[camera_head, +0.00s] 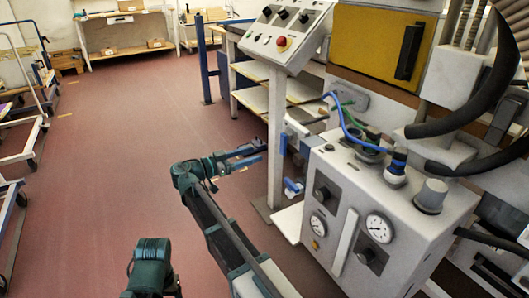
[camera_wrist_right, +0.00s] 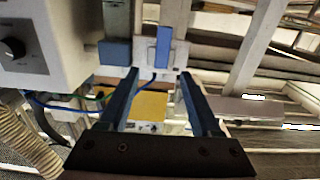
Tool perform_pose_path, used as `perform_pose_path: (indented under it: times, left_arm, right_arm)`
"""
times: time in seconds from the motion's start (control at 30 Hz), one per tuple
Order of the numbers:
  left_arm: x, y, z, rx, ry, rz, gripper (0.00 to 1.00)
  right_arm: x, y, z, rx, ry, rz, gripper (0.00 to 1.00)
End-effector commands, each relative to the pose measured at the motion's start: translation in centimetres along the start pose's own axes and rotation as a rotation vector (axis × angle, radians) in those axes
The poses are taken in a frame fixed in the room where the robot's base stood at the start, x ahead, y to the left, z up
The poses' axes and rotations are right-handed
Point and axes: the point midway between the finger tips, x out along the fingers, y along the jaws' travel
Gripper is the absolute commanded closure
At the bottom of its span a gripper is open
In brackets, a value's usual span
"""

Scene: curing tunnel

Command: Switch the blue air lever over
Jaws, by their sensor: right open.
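The blue air lever (camera_head: 283,145) seems to be the narrow upright blue bar by a grey bracket, left of the control box. In the right wrist view the lever (camera_wrist_right: 163,46) stands against a pale plate, beyond the fingertips and roughly between them. My right gripper (camera_head: 261,151) is open with nothing between its fingers. It points at the lever and looks just short of it; contact cannot be made out. Its two blue fingers (camera_wrist_right: 158,74) show spread in the wrist view. My left gripper is not in view.
A pale control box (camera_head: 345,205) with gauges and knobs stands right of the lever. A second blue part (camera_head: 292,186) sits lower beside it. A console (camera_head: 285,35) with a red button rises on a post behind.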

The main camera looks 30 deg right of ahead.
Motion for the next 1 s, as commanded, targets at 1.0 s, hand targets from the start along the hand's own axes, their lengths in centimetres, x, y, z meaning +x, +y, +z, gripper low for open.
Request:
perform_pose_path:
  times: [1.0]
  left_arm:
    - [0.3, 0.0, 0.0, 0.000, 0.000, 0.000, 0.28]
  right_arm:
    - [12.6, -0.1, -0.2, 0.017, 0.016, 0.004, 0.35]
